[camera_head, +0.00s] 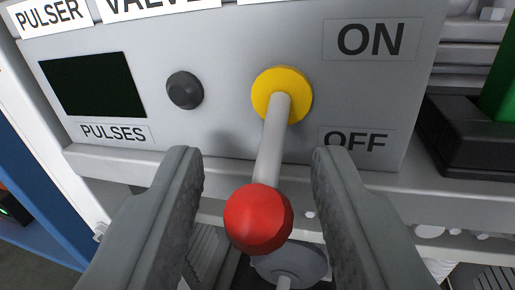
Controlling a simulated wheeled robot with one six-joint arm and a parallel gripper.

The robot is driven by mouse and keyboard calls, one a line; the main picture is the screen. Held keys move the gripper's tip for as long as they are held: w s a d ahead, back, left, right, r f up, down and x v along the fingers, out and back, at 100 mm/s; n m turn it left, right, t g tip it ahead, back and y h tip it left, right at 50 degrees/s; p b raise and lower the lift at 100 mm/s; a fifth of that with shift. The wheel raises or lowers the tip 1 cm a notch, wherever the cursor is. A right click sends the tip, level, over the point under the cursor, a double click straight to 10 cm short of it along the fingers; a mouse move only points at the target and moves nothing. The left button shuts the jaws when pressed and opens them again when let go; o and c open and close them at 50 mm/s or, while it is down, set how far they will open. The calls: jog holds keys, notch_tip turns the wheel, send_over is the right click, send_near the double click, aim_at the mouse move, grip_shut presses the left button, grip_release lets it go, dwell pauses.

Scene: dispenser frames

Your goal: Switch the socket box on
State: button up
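The grey socket box (218,48) fills the upper part of the view, its front panel facing me. A lever (270,150) with a grey shaft and a red ball knob (259,218) comes out of a yellow round mount (263,84). The lever points downward, on the side of the OFF label (357,140); the ON label (370,39) is above. My gripper (256,172) is open, with one finger on each side of the lever. The red knob lies between the fingers, with visible gaps on both sides.
A dark round button (185,90) and a black display (92,83) are left of the lever. A black block with a green part (498,88) stands at the right. A ledge runs under the panel, with a round metal part (290,264) below.

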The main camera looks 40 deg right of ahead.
aim_at(251, 192)
grip_shut()
jog(key=shift+r, duration=0.15)
jog(key=r+g+y, duration=0.1)
jog(key=m+g+y, duration=0.1)
jog(key=g+y, duration=0.1)
jog(key=shift+s+a+r, duration=0.1)
jog(key=shift+a+r, duration=0.05)
jog(key=shift+r, duration=0.25)
jog(key=shift+r+m+g+y, duration=0.2)
jog(key=shift+r+g+y, duration=0.25)
jog(key=shift+g+y, duration=0.5)
jog(key=shift+r+m+g+y, duration=0.2)
jog(key=shift+r+g+y, duration=0.2)
jog(key=shift+g+y, duration=0.5)
jog(key=shift+r+y, duration=0.1)
jog(key=shift+y, duration=0.15)
grip_release()
